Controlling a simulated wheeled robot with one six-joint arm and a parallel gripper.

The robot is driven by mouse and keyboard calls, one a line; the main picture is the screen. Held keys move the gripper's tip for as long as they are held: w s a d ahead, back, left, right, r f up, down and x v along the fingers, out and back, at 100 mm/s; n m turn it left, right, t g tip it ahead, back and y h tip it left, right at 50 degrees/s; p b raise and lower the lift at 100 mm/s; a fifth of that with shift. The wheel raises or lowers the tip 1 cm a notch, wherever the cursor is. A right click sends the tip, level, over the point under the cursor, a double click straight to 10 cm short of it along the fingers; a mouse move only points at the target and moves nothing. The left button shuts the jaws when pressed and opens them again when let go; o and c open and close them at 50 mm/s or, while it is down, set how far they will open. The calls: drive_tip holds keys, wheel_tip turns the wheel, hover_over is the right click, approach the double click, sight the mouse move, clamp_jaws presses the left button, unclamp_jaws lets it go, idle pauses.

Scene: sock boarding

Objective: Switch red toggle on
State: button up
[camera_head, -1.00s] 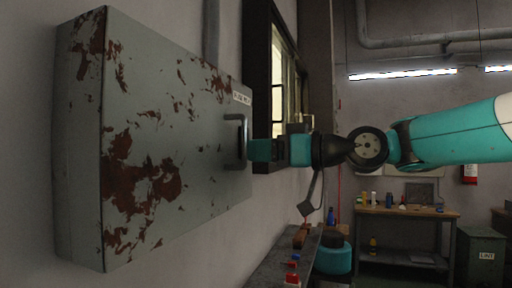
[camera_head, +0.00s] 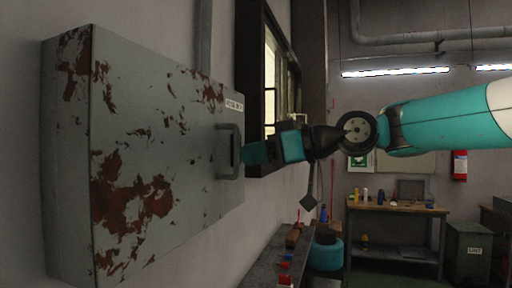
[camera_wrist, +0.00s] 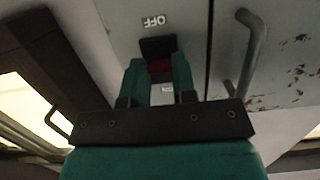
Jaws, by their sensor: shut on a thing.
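The red toggle (camera_wrist: 159,67) shows as a small dark red part below a black block (camera_wrist: 158,46) on a light grey panel in the wrist view. An upside-down OFF label (camera_wrist: 154,21) is beside the block. My gripper (camera_wrist: 160,72) has one teal finger on each side of the red part and is shut on it; the exact contact is hard to see. In the head view my gripper (camera_head: 246,154) is at the far edge of a rusty grey cabinet (camera_head: 150,150), partly behind its handle (camera_head: 230,150). The toggle is hidden there.
The cabinet handle also shows close to the right of my fingers in the wrist view (camera_wrist: 247,55). A dark-framed window (camera_head: 268,80) is just beyond the cabinet. A bench with small items (camera_head: 265,262) stands below. A worktable (camera_head: 400,208) is at the back.

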drive_tip(key=r+h+p, duration=0.1)
drive_tip(key=h+p, duration=0.1)
drive_tip(key=p, duration=0.1)
drive_tip(key=g+h+p, duration=0.1)
drive_tip(key=p, duration=0.2)
drive_tip(key=r+g+h+p, duration=0.1)
drive_tip(key=h+p, duration=0.1)
drive_tip(key=p, duration=0.1)
drive_tip(key=shift+a+r+h, duration=0.2)
drive_tip(key=shift+r+h, duration=0.1)
drive_tip(key=shift+f, duration=0.1)
drive_tip(key=o, duration=0.9)
